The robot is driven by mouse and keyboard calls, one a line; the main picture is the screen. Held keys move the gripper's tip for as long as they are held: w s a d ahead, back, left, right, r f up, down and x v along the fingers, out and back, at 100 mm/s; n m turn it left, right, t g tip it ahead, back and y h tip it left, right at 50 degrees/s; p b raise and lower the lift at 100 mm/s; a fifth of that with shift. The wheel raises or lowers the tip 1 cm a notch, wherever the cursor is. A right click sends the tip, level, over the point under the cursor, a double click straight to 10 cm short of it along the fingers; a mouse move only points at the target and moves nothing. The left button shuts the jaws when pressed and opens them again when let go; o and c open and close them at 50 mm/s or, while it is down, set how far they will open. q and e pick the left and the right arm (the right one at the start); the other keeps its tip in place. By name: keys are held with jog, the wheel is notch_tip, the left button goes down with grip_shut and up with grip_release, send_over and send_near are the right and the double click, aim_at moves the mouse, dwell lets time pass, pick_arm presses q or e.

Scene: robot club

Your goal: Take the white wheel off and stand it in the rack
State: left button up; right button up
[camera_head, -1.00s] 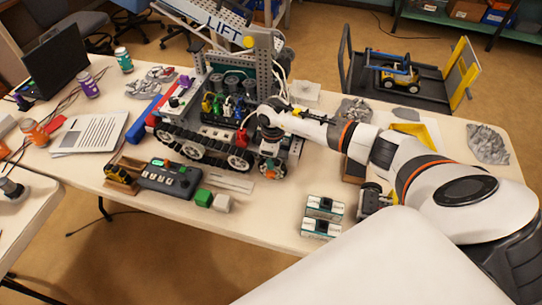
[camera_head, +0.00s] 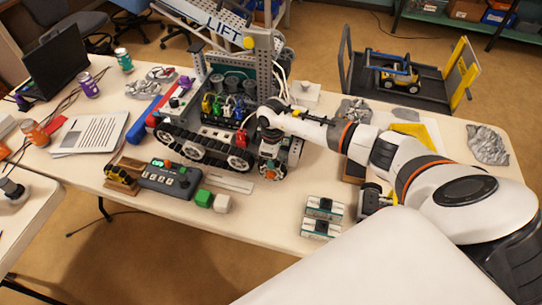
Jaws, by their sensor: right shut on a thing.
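The tracked robot (camera_head: 205,145) stands on the table, with pale wheels inside its black track. My right arm reaches in from the right, and its gripper (camera_head: 269,172) points down at the robot's near right corner. My left gripper is not in view.
Two small boxes (camera_head: 322,210) stand at the front edge. Grey rock-like pieces (camera_head: 487,145) lie at the right.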

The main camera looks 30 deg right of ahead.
jog(key=shift+s+a+p, duration=1.75)
jog(key=shift+a+p, duration=0.2)
jog(key=shift+a, duration=0.1)
dwell(0.8)
jog(key=shift+r, duration=0.15)
jog(key=shift+r+p, duration=2.95)
